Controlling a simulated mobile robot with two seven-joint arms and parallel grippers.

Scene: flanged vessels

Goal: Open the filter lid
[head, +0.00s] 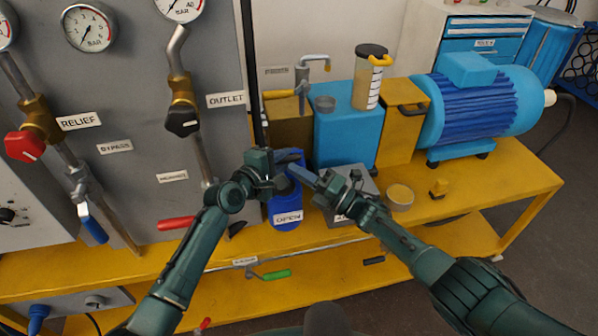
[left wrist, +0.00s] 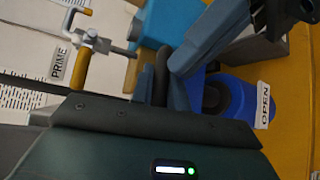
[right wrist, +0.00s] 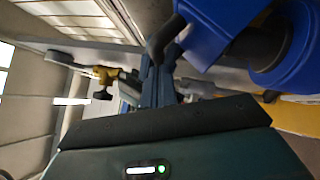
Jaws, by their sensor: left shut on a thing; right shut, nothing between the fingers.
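The blue filter vessel (head: 287,214) with an OPEN label stands on the yellow bench; it also shows in the left wrist view (left wrist: 243,98). Its blue lid (head: 291,156) appears tilted up; in the right wrist view the lid (right wrist: 220,30) stands at an angle to the vessel (right wrist: 305,45), with a dark round part between them. My left gripper (head: 279,162) is shut on the lid's dark curved handle (left wrist: 161,75). My right gripper (head: 298,172) is shut and empty just right of the lid, fingers toward it. Arms partly hide the rim.
A blue box (head: 345,140) with a measuring cylinder (head: 369,80) and a PRIME hand pump (head: 303,80) stand behind. A grey box (head: 350,185) sits beside the vessel under my right gripper. A blue motor (head: 475,108) is at right. The gauge panel (head: 140,130) rises at left.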

